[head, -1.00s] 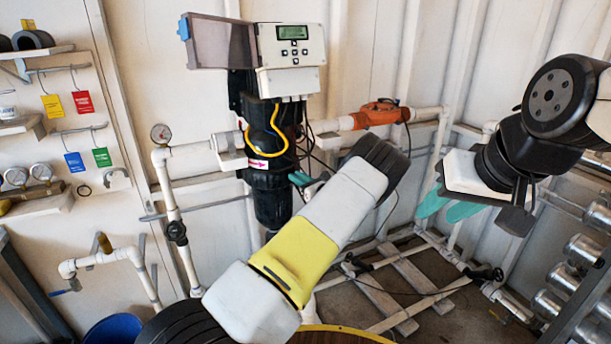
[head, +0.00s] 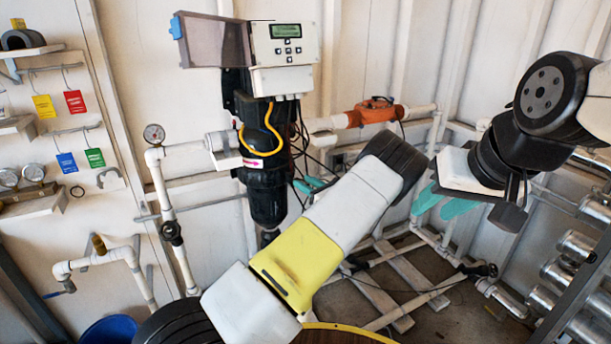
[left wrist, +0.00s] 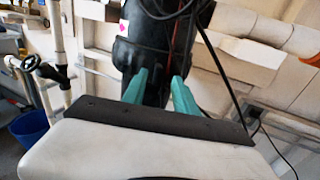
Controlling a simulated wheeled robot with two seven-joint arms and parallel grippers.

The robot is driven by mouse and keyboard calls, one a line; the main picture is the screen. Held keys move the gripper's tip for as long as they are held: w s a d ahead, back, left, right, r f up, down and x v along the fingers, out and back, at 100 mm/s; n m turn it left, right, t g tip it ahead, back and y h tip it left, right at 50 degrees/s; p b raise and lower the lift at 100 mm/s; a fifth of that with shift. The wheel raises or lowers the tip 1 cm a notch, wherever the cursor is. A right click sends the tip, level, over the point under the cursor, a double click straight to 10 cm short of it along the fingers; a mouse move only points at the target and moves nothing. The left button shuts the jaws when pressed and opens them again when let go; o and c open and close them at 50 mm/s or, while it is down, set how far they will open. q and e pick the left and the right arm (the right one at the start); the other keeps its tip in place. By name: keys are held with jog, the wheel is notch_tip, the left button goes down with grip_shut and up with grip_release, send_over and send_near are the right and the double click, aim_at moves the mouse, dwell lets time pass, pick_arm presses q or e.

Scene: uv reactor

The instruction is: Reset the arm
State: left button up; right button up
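My left arm (head: 345,212) rises from the bottom of the head view, with a yellow band on it. My left gripper (head: 311,184) is mostly hidden behind that arm, with only teal showing beside the black reactor body (head: 268,175). In the left wrist view its two teal fingers (left wrist: 160,92) stand apart with nothing seen between them, in front of the black body. My right gripper (head: 442,203) hangs at the right of the head view. Its teal fingers are apart and empty, over the floor rack. The reactor's controller box (head: 288,58) has its cover swung open to the left.
White pipes with a gauge (head: 154,134) stand left of the reactor. An orange device (head: 375,112) sits on the pipe to the right. Shelves and coloured tags (head: 76,101) line the left wall. Metal cylinders (head: 574,245) are at the right. A blue bucket (head: 112,330) is low left.

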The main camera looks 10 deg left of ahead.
pick_arm(q)
jog(key=shift+s+d, duration=0.45)
jog(key=s+a+r+n+g+h, duration=0.3)
jog(key=s+a+r+n+g, duration=0.3)
jog(key=s, duration=0.3)
jog(key=s+a+r+n+g+h, duration=0.3)
jog(key=s+a+r+n+g, duration=0.15)
jog(key=s+n, duration=0.4)
jog(key=s+d+r+n+t+h, duration=0.1)
jog(key=s+d+r+n+h, duration=0.2)
jog(key=s, duration=0.5)
jog(key=s+d+r+n+t+h, duration=0.2)
jog(key=s+r+n+h, duration=0.1)
jog(key=s, duration=0.5)
jog(key=s+d+r+n+t+h, duration=0.2)
jog(key=s+d+r+n+h, duration=0.1)
jog(key=s+r, duration=0.4)
jog(key=shift+s+d+n+h, duration=0.3)
jog(key=shift+s+n+h, duration=0.3)
jog(key=shift+s+n, duration=0.3)
